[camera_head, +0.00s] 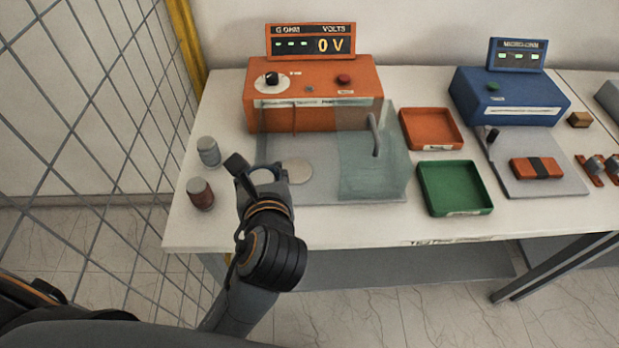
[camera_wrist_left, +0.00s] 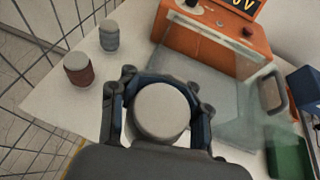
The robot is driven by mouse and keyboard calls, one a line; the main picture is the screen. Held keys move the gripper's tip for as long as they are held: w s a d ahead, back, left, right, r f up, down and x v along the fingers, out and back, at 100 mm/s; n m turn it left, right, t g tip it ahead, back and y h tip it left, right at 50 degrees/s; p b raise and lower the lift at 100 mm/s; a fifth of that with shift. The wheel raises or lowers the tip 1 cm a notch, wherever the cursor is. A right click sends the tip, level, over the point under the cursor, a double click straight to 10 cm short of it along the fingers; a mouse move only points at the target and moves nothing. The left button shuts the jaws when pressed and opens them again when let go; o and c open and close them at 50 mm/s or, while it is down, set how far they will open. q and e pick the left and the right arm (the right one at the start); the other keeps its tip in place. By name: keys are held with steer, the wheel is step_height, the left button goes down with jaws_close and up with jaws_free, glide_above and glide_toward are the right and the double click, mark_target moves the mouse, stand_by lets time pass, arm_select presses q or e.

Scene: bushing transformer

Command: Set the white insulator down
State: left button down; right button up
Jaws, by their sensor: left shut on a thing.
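The white insulator (camera_wrist_left: 160,112) is between the fingers of my left gripper (camera_wrist_left: 160,86) in the left wrist view, with its round pale top facing the camera. My left gripper (camera_head: 262,174) is shut on it. In the head view the gripper is over the left part of the test bench, at the left edge of the grey plate in front of the orange tester (camera_head: 315,85). The gripper mostly hides the insulator there. A pale round disc (camera_head: 298,171) lies on the plate just right of the gripper. The insulator's underside is hidden. My right gripper is not in view.
A grey insulator (camera_head: 209,151) and a brown insulator (camera_head: 200,194) stand left of my gripper. A clear shield (camera_head: 365,165) with a handle is right of it. Beyond are an orange tray (camera_head: 431,128), a green tray (camera_head: 455,187) and a blue meter (camera_head: 510,95). Wire fencing borders the left.

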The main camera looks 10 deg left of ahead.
arm_select(q)
steer(key=w+d+r+m+t+h+p, duration=0.1)
steer(key=w+d+r+m+h+p, duration=0.15)
steer(key=w+d+m+h, duration=0.2)
steer(key=shift+n, duration=0.25)
steer(key=f+x, duration=0.1)
steer(key=x, duration=0.4)
steer(key=s+f+p+x, duration=0.1)
steer(key=x, duration=0.4)
steer(key=a+f+p+x, duration=0.1)
steer(key=x, duration=0.4)
steer(key=shift+s, duration=0.1)
steer(key=shift+w+f, duration=0.4)
steer(key=shift+f, duration=0.15)
step_height(320, 180, down, 2)
steer(key=shift+a+f+p, duration=0.1)
steer(key=shift+f+p, duration=0.1)
steer(key=shift+p, duration=0.2)
steer(key=shift+f, duration=0.35)
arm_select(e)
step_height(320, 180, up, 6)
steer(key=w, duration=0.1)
arm_select(q)
steer(key=shift+f, duration=0.15)
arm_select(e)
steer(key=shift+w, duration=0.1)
